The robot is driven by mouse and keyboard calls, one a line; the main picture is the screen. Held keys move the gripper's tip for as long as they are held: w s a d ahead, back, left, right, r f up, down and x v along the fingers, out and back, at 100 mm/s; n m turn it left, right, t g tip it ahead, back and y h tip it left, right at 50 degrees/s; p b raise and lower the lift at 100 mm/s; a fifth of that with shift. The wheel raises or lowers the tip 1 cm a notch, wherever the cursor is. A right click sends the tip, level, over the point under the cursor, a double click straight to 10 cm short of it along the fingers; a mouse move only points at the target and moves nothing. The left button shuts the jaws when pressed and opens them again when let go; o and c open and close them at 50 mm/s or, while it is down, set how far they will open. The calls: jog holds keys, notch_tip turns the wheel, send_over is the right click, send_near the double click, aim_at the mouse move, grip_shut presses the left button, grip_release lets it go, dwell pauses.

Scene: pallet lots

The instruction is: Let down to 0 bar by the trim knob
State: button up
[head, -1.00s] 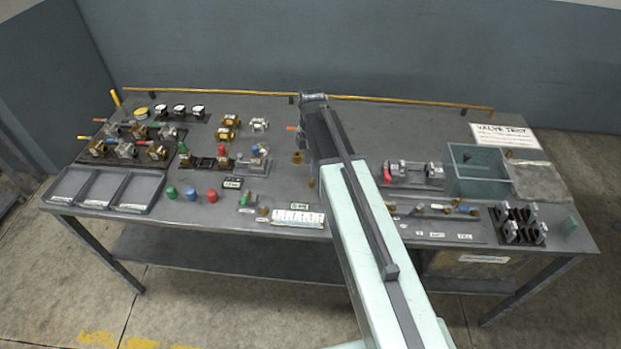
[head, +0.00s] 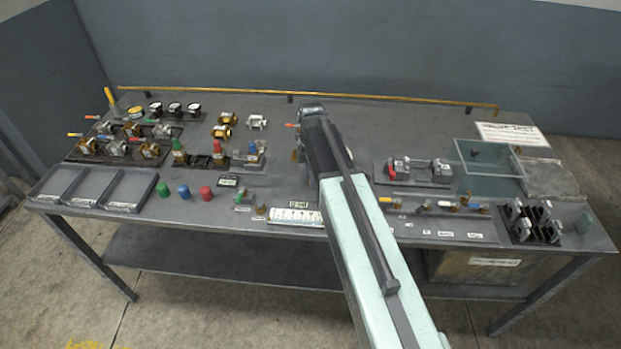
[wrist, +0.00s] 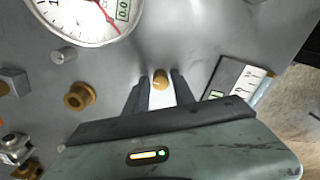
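In the wrist view, a small brass knob (wrist: 160,80) stands between the fingertips of my gripper (wrist: 161,77). The fingers are apart, one on each side of it, with what looks like a small gap; contact is not clear. A round white gauge (wrist: 82,14) is cut off at the top left. Its red needle points to the lower right, and a small green display beside it seems to start with 0.0. A small grey knob (wrist: 64,55) sits below the gauge. No label shows which knob is the trim knob. In the head view my arm hides the gripper and gauge.
A brass ring fitting (wrist: 80,96) and a grey hex part (wrist: 14,81) lie left of my gripper; a labelled plate (wrist: 232,79) is to its right. On the bench, trays (head: 91,187) stand left, and a clear-walled bin (head: 491,182) stands right.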

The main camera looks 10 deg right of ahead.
grip_shut()
